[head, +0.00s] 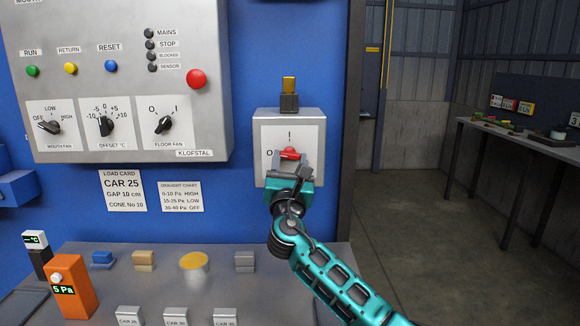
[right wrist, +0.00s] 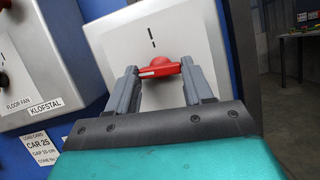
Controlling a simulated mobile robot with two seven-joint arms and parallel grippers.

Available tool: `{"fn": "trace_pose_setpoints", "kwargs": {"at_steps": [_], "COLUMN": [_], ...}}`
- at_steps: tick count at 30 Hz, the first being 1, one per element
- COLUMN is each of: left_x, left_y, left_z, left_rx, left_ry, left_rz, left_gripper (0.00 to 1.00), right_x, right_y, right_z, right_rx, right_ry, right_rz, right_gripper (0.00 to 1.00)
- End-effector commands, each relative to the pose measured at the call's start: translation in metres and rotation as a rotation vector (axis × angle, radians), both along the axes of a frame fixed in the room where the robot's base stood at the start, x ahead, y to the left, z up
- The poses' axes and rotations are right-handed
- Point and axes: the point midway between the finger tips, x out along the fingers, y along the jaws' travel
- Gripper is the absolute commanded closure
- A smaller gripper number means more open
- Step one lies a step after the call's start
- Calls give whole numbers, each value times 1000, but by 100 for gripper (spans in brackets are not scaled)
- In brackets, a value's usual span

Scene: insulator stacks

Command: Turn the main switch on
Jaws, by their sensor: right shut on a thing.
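The main switch is a red rotary handle (head: 289,152) on the white face of a grey box (head: 318,132) on the blue wall. An I mark stands above the handle and an O mark to its left. The handle lies roughly level, toward the O side. My right gripper (head: 289,161) reaches up to it from below and is shut on the handle. In the right wrist view the red handle (right wrist: 158,68) sits between the two grey fingers of the gripper (right wrist: 160,76), which cover its ends. My left gripper is not in view.
A grey control panel (head: 120,85) with buttons and knobs hangs to the left. Below is a grey console (head: 110,285) with an orange meter (head: 72,285) and blocks. Open floor and a workbench (head: 520,140) lie to the right.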

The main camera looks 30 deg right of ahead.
Motion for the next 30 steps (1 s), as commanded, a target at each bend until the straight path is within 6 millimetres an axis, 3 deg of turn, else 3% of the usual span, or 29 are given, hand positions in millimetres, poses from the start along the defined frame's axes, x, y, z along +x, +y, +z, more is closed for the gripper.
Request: {"fn": "trace_pose_setpoints", "kwargs": {"at_steps": [10,30], "left_x": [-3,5], "left_y": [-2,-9], "left_z": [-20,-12], "left_rx": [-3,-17], "left_ry": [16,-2], "left_rz": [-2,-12], "left_gripper": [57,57], "right_x": [2,4], "right_y": [4,7], "right_z": [-2,5], "right_rx": [271,814], "right_ry": [-165,-496], "right_rz": [0,-2], "right_gripper": [79,79]}}
